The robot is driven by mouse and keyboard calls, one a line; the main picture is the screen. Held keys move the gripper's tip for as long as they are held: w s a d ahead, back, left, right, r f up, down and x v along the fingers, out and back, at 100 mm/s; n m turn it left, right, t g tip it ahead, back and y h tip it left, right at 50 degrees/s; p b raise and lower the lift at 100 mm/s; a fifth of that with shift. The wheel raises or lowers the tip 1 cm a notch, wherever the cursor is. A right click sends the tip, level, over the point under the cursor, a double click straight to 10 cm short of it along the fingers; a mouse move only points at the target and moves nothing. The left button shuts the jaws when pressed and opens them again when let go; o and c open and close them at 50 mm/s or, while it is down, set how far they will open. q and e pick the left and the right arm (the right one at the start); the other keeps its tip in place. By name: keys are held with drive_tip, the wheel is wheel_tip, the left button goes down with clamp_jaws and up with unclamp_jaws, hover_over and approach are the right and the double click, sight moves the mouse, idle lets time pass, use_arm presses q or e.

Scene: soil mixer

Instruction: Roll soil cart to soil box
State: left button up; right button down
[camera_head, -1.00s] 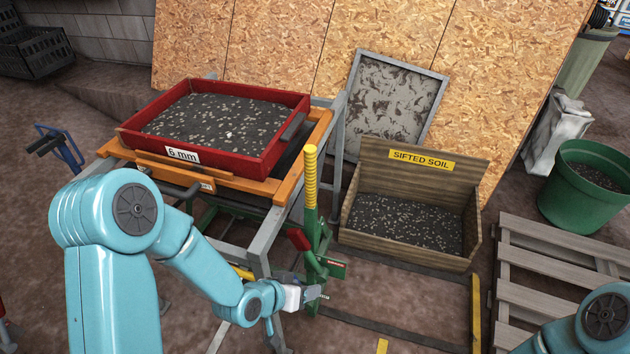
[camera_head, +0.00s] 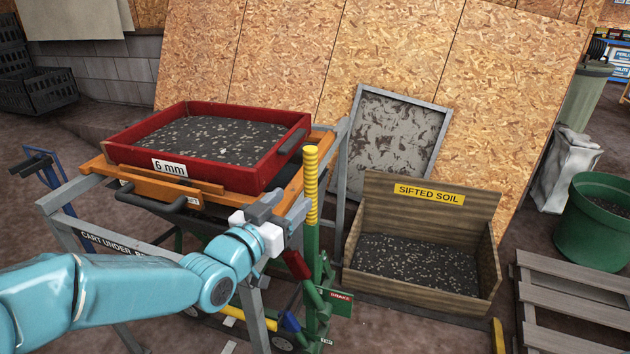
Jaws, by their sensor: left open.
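The wooden soil box (camera_head: 428,223), labelled SIFTED SOIL, stands on the floor right of centre with dark gritty soil in it. The soil cart, partly hidden under the screen stand, shows its green upright (camera_head: 312,245) with a yellow-topped handle (camera_head: 311,182), a red lever (camera_head: 297,265), a green BRAKE tag (camera_head: 337,303) and a wheel. My left gripper (camera_head: 281,208) is open, just left of the handle and in front of the stand's right side. I cannot tell whether it touches anything. My left arm hides part of the cart and stand. My right gripper is not in view.
A red 6 mm sieve (camera_head: 243,178) with gritty soil sits on the orange frame (camera_head: 160,188) of the grey stand (camera_head: 68,195). A pallet (camera_head: 580,300) and a green bin (camera_head: 600,225) are at the right. A grey-framed panel (camera_head: 392,140) leans behind the box.

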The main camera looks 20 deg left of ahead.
sight(315, 179)
use_arm(q)
drive_tip(key=x, duration=1)
drive_tip(key=shift+w+d, duration=0.1)
drive_tip(key=shift+w, duration=0.1)
clamp_jaws()
